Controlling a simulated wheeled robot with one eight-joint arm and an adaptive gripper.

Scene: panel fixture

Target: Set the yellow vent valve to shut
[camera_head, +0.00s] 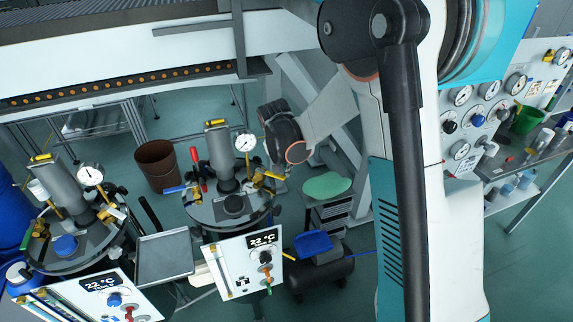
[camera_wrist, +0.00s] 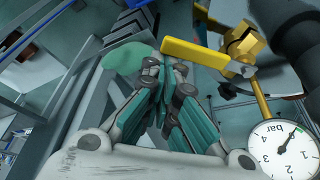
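The yellow valve lever (camera_wrist: 195,55) shows in the wrist view, joined to a brass valve body (camera_wrist: 243,45). A yellow-handled brass valve (camera_head: 262,177) also shows in the head view, on the right side of the right vessel's lid. My gripper (camera_wrist: 164,68) is in the wrist view with its teal fingers drawn together and nothing visible between them. Its tips lie just below the lever's left end in the picture; contact cannot be told. In the head view my dark wrist is beside the valve, and the fingers cannot be made out.
A pressure gauge (camera_wrist: 285,150) stands close to the valve on a brass pipe. A green round seat (camera_head: 327,186) is to the right. A grey tray (camera_head: 165,258) lies between the vessels.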

